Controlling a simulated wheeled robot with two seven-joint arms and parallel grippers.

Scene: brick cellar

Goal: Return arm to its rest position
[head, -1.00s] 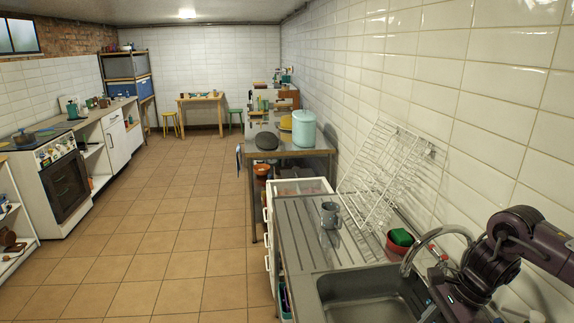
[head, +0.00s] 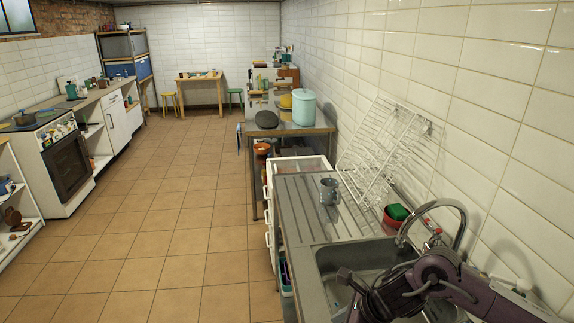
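My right arm comes in from the lower right in the head view, low over the metal sink (head: 335,258). Its wrist and a dark gripper part (head: 362,292) show over the basin near the bottom edge. The fingertips cannot be made out, so I cannot tell whether it is open or shut. My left arm and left gripper are not in view.
The curved faucet (head: 462,222) stands close behind my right arm. A grey metal mug (head: 329,191) stands on the drainboard (head: 298,215). A white wire rack (head: 385,150) leans on the tiled wall. A red bowl (head: 391,222) holds a green sponge (head: 398,212). The floor (head: 180,245) at left is clear.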

